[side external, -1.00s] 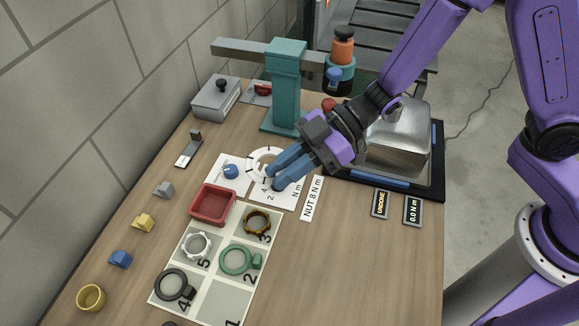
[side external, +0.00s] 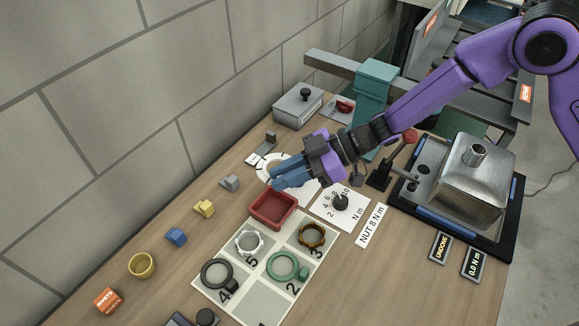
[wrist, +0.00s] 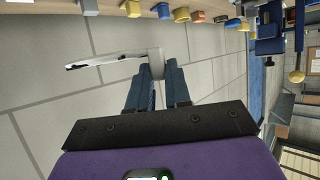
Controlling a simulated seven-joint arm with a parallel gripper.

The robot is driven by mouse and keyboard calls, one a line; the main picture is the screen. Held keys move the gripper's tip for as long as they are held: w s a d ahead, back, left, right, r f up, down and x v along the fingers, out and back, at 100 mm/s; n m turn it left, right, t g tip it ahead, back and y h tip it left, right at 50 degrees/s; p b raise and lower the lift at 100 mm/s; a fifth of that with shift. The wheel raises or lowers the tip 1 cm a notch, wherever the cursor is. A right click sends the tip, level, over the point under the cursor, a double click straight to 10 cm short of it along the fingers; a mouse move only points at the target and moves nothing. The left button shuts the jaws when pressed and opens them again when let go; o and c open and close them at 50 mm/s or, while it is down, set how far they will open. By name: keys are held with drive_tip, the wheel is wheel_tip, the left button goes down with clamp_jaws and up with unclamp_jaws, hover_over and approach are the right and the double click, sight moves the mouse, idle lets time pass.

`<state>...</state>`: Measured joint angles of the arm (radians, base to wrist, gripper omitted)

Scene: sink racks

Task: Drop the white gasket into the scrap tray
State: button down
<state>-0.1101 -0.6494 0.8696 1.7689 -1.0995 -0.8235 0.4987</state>
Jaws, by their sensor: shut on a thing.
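The white gasket (side external: 264,164) is a flat white ring with dark marks. It also shows nearly edge-on in the wrist view (wrist: 105,62), with a grey tab (wrist: 156,64) between the fingertips. My gripper (side external: 279,185) is shut on it, with blue fingers pointing left in the side view. The wrist gripper (wrist: 157,88) faces the wall. The red scrap tray (side external: 293,212) looks empty and lies just below the fingertips in the side picture. The gasket appears behind the tray's far edge; its height above the table is unclear.
A numbered mat (side external: 262,302) beside the tray carries black, green, brown and white scalloped rings. A knobbed dial card (side external: 325,211) lies right of the tray. Small blocks line the left side.

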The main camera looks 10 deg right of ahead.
drive_tip(key=shift+f, duration=1.8)
drive_tip(key=c, duration=1)
unclamp_jaws()
drive_tip(key=v, duration=1.7)
drive_tip(key=shift+d, duration=0.25)
